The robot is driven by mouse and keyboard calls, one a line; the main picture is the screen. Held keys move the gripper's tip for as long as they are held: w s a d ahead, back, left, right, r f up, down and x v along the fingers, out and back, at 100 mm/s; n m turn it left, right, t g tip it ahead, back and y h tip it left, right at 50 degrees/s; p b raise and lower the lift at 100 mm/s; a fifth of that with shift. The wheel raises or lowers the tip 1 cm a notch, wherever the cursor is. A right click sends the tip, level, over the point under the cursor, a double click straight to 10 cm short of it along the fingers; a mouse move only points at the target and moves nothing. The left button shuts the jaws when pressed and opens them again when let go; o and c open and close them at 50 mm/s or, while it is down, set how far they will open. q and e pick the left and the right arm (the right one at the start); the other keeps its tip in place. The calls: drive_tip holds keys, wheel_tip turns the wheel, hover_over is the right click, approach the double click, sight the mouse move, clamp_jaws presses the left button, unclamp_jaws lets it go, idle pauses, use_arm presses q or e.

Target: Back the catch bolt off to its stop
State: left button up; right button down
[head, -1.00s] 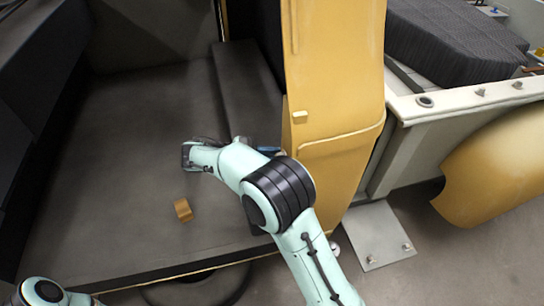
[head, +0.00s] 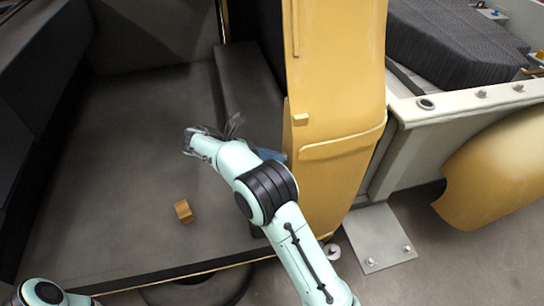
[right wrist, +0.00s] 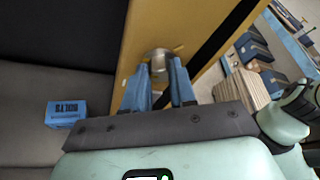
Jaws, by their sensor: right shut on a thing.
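The catch bolt (right wrist: 158,62) is a short round metal piece on the yellow panel in the right wrist view, with a small yellowish bit beside it. My right gripper (right wrist: 167,80) has its two blue fingers on either side of it, shut on it. In the head view my right gripper (head: 268,154) shows only as a bit of blue at the inner edge of the yellow door panel (head: 335,90); the bolt is hidden there. Of my left arm only a link shows at the bottom left; its gripper is out of view.
A small brown block (head: 183,211) lies on the grey floor (head: 130,180) inside the shell. A blue lettered box (right wrist: 65,113) sits left of my gripper in the right wrist view. A pale bench (head: 460,108) and a loose yellow curved panel (head: 500,170) are at right.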

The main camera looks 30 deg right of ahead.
idle(0.6)
drive_tip(key=c, duration=0.9)
unclamp_jaws()
drive_tip(key=shift+v, duration=3.75)
